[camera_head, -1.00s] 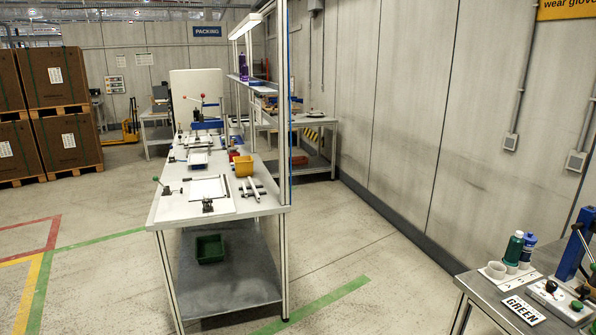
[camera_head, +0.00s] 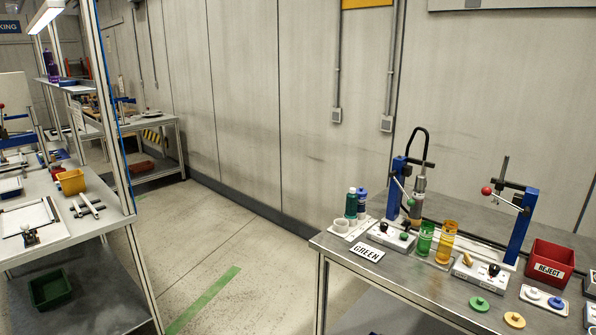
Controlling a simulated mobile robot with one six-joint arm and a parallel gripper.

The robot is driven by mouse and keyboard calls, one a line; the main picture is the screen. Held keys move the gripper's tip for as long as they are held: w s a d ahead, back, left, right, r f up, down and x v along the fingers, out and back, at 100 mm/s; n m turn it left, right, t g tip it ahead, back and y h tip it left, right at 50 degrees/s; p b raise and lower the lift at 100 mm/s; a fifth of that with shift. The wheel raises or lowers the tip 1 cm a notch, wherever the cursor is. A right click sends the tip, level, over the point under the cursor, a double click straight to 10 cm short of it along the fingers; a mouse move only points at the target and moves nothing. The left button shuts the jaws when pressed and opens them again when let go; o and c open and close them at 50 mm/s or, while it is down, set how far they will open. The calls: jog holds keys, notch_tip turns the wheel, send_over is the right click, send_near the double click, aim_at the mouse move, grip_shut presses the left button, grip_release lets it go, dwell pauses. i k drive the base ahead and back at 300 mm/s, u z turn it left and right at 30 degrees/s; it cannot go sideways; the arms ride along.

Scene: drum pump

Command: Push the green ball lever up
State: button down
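On the workbench (camera_head: 470,285) at the right, a left press with a blue post (camera_head: 397,190) carries a thin pale lever (camera_head: 402,190). My gripper is not in view.
Green bottle (camera_head: 351,203), green glass (camera_head: 425,238), amber glass (camera_head: 446,242), GREEN sign (camera_head: 367,251) and red REJECT bin (camera_head: 550,262) crowd the bench. Another workbench (camera_head: 75,225) stands at left. Clear floor (camera_head: 245,250) lies between.

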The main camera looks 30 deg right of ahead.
aim_at(411, 202)
jog(key=u, duration=1.7)
jog(key=k, duration=0.1)
jog(key=z, duration=2.85)
